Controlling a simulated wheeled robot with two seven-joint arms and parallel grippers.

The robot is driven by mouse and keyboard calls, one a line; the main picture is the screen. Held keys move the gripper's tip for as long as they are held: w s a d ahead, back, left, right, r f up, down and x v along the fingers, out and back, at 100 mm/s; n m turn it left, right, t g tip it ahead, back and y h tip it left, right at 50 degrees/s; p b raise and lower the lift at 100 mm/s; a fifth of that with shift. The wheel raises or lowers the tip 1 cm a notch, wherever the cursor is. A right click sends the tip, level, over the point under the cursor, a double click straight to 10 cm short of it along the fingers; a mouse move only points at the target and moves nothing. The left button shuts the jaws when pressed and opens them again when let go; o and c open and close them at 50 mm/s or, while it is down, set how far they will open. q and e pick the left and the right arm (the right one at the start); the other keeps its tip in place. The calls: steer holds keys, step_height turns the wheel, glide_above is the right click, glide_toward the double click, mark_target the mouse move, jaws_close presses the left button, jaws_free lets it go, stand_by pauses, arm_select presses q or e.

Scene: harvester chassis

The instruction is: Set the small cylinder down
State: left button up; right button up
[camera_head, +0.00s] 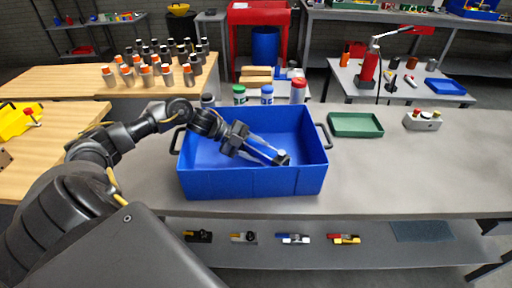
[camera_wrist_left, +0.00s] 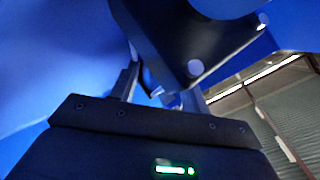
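My left gripper (camera_head: 272,155) reaches down into the blue bin (camera_head: 250,182) on the grey bench, pointing to the right and slightly forward. A small dark piece with a pale top (camera_head: 283,160) shows at its fingertips, inside the bin; it may be the small cylinder. The left wrist view shows the two fingers (camera_wrist_left: 160,92) apart, with a large dark shape bearing pale round spots (camera_wrist_left: 190,45) beyond and partly between them. Whether the fingers press on it, and whether it touches the bin floor, I cannot tell. My right gripper is not in view.
Bottles with green (camera_head: 239,93), blue (camera_head: 267,94) and red (camera_head: 299,90) caps stand behind the bin. A green tray (camera_head: 355,125) and a small block with knobs (camera_head: 422,121) lie to the right. The bench's front right is clear. The bin's walls surround my gripper.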

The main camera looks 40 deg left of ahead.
arm_select(q)
steer(key=shift+o, duration=1.4)
steer(key=shift+r, duration=0.1)
steer(key=shift+a, duration=0.1)
steer(key=b+v, duration=0.1)
steer(key=v, duration=0.5)
steer(key=shift+s+b, duration=0.15)
steer(key=shift+b, duration=0.15)
steer(key=shift+s+a+r, duration=0.1)
steer(key=shift+s+a, duration=0.05)
steer(key=shift+a, duration=0.15)
steer(key=shift+s+a+r, duration=0.1)
steer(key=shift+r, duration=0.15)
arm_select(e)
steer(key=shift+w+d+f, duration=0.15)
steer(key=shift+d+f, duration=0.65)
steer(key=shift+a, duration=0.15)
